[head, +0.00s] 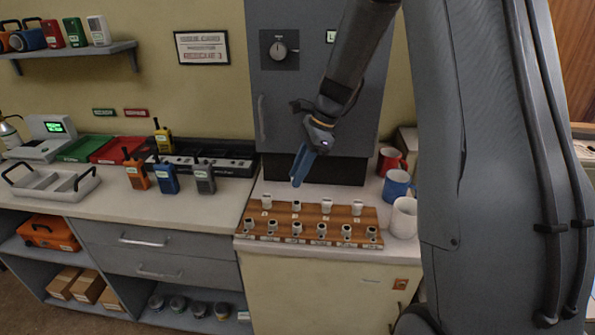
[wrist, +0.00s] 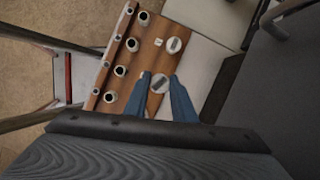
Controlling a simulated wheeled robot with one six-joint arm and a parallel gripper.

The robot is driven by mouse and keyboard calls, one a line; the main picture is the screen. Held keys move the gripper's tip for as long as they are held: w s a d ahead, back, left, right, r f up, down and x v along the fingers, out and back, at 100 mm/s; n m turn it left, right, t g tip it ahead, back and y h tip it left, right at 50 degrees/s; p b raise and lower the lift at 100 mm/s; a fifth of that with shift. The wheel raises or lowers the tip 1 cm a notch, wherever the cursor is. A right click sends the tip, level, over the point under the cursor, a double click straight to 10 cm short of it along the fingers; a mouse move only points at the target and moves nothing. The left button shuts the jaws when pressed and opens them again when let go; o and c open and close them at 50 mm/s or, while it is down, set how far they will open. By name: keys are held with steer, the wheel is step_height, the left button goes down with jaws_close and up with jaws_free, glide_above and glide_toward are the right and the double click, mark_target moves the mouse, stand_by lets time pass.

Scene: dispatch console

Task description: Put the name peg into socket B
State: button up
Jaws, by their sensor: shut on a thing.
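A wooden peg board (head: 312,217) lies on the counter, with a back row of white pieces and a front row of white sockets with dark holes (head: 321,230). The letters by the sockets are too small to read, so I cannot tell which is B. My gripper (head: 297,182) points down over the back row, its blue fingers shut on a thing. In the wrist view a round white piece with a dark bar, seemingly the name peg (wrist: 160,84), shows between the fingertips (wrist: 161,76). A similar piece (wrist: 174,46) stands beside it. The held peg's lower part is hidden.
Red, blue and white mugs (head: 404,217) stand right of the board. A grey cabinet (head: 305,100) rises behind it. Several radios (head: 166,178) stand left, near a white tray (head: 50,182). The counter between radios and board is clear.

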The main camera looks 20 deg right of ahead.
steer(key=shift+f+b, duration=1.7)
steer(key=shift+f, duration=0.65)
steer(key=shift+a+p, duration=0.1)
steer(key=shift+p, duration=0.35)
steer(key=shift+f+p, duration=0.45)
steer(key=shift+f, duration=0.75)
stand_by(1.6)
steer(key=o, duration=1.1)
steer(key=shift+r, duration=0.1)
steer(key=shift+p+v, duration=2.2)
steer(key=shift+v, duration=0.75)
